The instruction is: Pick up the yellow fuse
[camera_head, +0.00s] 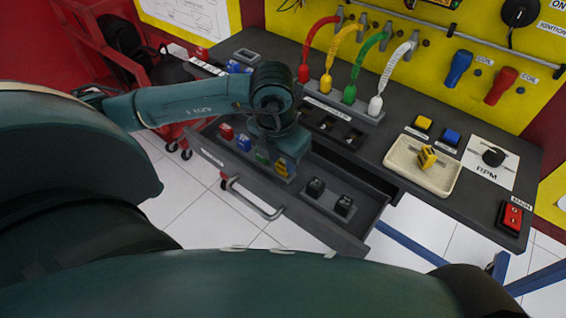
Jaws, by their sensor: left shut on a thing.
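The yellow fuse (281,168) is in the open drawer (341,233), at the right end of a row with a red fuse (226,131), a blue fuse (244,142) and a green fuse (262,156). My left gripper (284,169) reaches down from above and is shut on the yellow fuse, hiding part of it. I cannot tell whether the fuse is lifted from its place. Another yellow piece (427,157) lies tilted in a cream tray (400,168) on the bench top. My right gripper is not in view.
Two black parts (316,187) stand in the drawer's right half. The drawer handle (255,203) sticks out in front. Coloured cables (379,60) rise from the bench at the back. A red main switch (512,217) is at the right corner.

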